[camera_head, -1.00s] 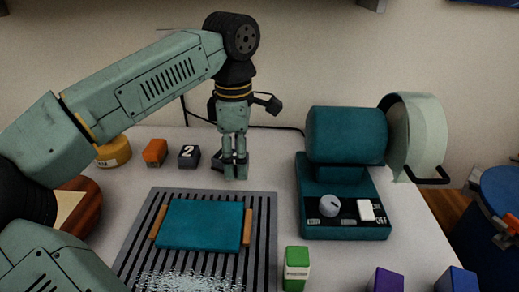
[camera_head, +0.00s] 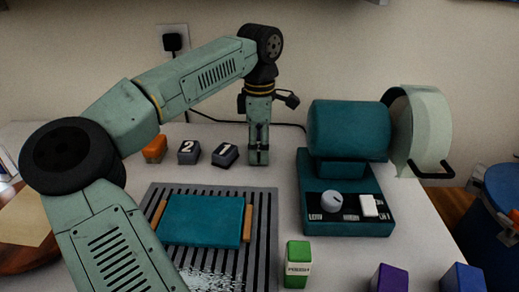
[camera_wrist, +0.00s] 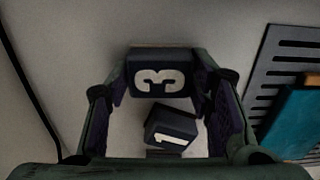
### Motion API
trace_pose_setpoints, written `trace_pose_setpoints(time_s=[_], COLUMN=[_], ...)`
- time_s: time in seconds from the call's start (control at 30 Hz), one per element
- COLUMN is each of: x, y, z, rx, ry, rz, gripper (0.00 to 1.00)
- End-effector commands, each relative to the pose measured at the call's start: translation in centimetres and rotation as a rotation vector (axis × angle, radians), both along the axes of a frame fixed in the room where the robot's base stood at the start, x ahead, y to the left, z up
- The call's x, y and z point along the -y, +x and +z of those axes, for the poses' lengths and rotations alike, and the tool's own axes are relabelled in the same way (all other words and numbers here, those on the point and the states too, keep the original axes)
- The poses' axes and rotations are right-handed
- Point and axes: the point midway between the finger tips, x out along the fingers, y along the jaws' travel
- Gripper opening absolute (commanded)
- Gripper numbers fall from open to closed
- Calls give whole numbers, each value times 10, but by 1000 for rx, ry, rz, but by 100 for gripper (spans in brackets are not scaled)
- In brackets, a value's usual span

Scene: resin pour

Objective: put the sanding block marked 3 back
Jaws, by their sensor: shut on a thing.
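The sanding block marked 3 (camera_wrist: 158,77) is dark with a pale number and sits between my fingertips in the wrist view. My gripper (camera_head: 259,157) points down and is shut on it at the back of the table; in the head view the fingers hide most or all of the block. The block marked 1 (camera_head: 225,155) stands turned at an angle just left of my gripper, and also shows in the wrist view (camera_wrist: 171,130). The block marked 2 (camera_head: 189,152) stands further left. I cannot tell whether block 3 touches the table.
An orange block (camera_head: 155,149) ends the row at the left. A slatted grey rack (camera_head: 263,212) with a teal slab (camera_head: 203,220) lies in front. A teal machine (camera_head: 347,185) stands right. Green (camera_head: 297,266), purple (camera_head: 389,279) and blue (camera_head: 462,279) blocks line the front.

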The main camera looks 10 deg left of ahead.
Motion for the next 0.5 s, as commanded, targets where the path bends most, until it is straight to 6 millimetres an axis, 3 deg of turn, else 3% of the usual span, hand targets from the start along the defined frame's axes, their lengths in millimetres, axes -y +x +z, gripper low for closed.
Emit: trace_pose_setpoints(time_s=[0.27,0.3,0.5], x=[0,0,0], y=[0,0,0], z=[-3,-2,-2], rx=[0,0,0], ry=[0,0,0], rz=[0,0,0], gripper=[22,50,64])
